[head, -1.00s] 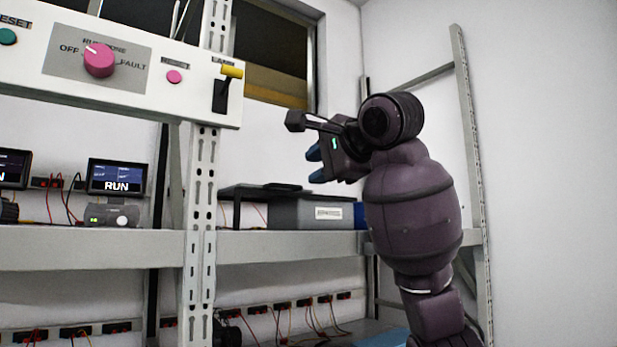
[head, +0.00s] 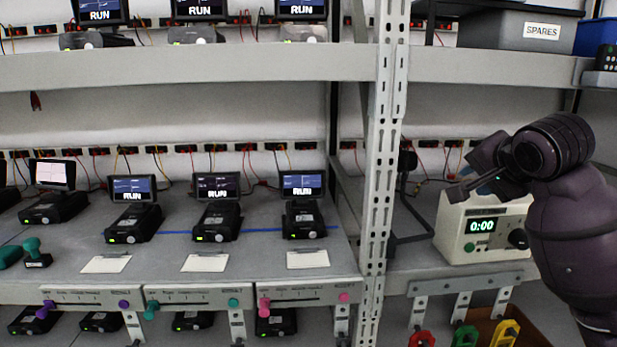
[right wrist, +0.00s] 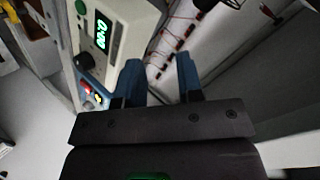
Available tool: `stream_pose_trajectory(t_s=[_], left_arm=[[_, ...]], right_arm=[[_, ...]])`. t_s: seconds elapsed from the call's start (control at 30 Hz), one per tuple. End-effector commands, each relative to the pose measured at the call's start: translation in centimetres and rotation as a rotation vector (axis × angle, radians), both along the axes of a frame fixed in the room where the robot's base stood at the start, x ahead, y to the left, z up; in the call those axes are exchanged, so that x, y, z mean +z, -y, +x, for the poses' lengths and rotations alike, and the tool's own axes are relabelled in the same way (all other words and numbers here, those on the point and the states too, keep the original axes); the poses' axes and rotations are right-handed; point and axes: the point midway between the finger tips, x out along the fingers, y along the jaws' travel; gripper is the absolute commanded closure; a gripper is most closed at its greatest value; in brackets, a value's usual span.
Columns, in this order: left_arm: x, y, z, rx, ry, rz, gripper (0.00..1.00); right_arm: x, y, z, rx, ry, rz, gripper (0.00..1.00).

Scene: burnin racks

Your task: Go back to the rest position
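My right gripper (head: 487,180) is at the right of the head view, raised in front of the white timer box (head: 484,228) that reads 0:00. Its fingers are mostly hidden there behind my own wrist parts. In the right wrist view, its two blue fingers (right wrist: 160,76) stand apart with nothing between them, so it is open and empty. The timer box (right wrist: 108,35) shows beyond the fingers at the upper left of that view. I cannot tell the exact gap between gripper and box. My left gripper is not in view.
A perforated upright post (head: 384,170) stands left of my right arm. Left of it, a shelf (head: 260,262) holds several small units with RUN screens and blank cards. A grey SPARES bin (head: 520,33) sits on the upper shelf. Coloured padlock-like tags (head: 465,335) sit low right.

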Motion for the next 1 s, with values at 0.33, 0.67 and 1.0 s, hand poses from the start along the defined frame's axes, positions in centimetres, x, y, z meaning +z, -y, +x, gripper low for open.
stream_pose_trajectory(t_s=[0.33,0.67,1.0], left_arm=[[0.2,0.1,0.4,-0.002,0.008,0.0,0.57],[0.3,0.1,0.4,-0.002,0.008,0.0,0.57],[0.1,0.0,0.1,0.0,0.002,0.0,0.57]], right_arm=[[-16.3,-0.3,-5.0,0.164,-0.19,-0.234,0.66],[-28.2,-0.7,-13.5,0.344,-0.352,-0.407,0.66],[-36.2,-1.4,-24.4,0.532,-0.504,-0.543,0.66]])
